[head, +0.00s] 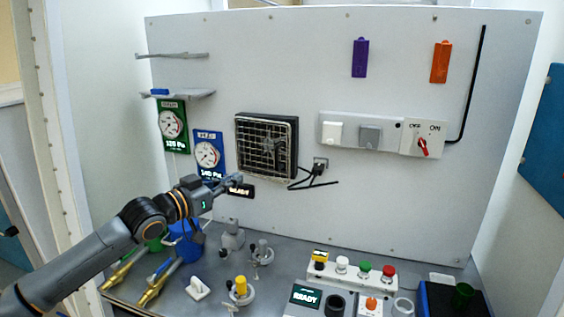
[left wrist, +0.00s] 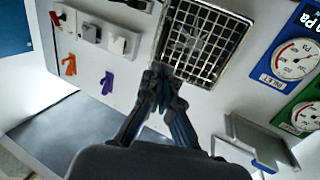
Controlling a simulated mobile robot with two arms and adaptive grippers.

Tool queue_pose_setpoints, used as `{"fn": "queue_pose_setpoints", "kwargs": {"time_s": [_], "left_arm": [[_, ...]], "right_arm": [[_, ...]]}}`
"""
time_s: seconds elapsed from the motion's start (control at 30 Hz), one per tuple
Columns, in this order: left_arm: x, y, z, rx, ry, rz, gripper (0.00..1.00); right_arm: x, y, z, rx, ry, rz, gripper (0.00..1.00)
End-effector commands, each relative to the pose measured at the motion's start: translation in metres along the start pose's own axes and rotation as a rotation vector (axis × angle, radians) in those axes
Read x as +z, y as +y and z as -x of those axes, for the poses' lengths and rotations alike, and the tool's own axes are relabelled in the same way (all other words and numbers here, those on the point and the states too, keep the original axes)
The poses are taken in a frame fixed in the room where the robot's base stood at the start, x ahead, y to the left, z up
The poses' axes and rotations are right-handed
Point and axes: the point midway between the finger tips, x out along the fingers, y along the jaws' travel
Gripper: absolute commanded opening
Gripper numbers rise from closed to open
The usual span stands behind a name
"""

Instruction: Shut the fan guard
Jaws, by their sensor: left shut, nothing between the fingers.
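The fan guard (head: 262,146), a square metal grille, sits at the front of a black fan housing (head: 294,128) on the white panel. Its frame looks slightly offset from the housing; I cannot tell whether it is fully closed. In the left wrist view the guard (left wrist: 203,38) appears upside down beyond the fingertips. My left gripper (head: 234,181) is shut and empty, below the guard's lower left corner in the head view. Its closed fingers (left wrist: 160,75) overlap the guard's edge in the wrist view; contact cannot be told. My right gripper is not in view.
Two gauges (head: 208,154) hang left of the fan. A black cable (head: 314,178) and a switch strip (head: 362,132) lie to its right. The bench below holds valves, a button box (head: 352,271) and a blue-edged tray (head: 424,298). Shelves (head: 182,95) jut out at upper left.

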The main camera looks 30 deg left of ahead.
Motion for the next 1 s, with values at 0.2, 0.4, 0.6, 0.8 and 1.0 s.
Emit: {"fn": "queue_pose_setpoints", "kwargs": {"time_s": [0.2, 0.4, 0.6, 0.8, 1.0], "left_arm": [[-0.004, -0.002, -0.018, -0.003, 0.006, 0.003, 0.00], [-0.005, -0.003, -0.039, -0.005, 0.007, 0.005, 0.00], [-0.006, -0.003, -0.064, -0.006, 0.007, 0.006, 0.00], [-0.007, -0.003, -0.092, -0.005, 0.007, 0.007, 0.00], [-0.006, -0.002, -0.120, -0.004, 0.005, 0.006, 0.00]], "right_arm": [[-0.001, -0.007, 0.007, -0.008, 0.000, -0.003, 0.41], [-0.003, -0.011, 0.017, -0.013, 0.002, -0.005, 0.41], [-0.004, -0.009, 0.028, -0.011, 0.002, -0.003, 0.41], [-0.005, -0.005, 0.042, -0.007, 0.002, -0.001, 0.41], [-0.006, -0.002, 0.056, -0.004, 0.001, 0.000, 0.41]]}}
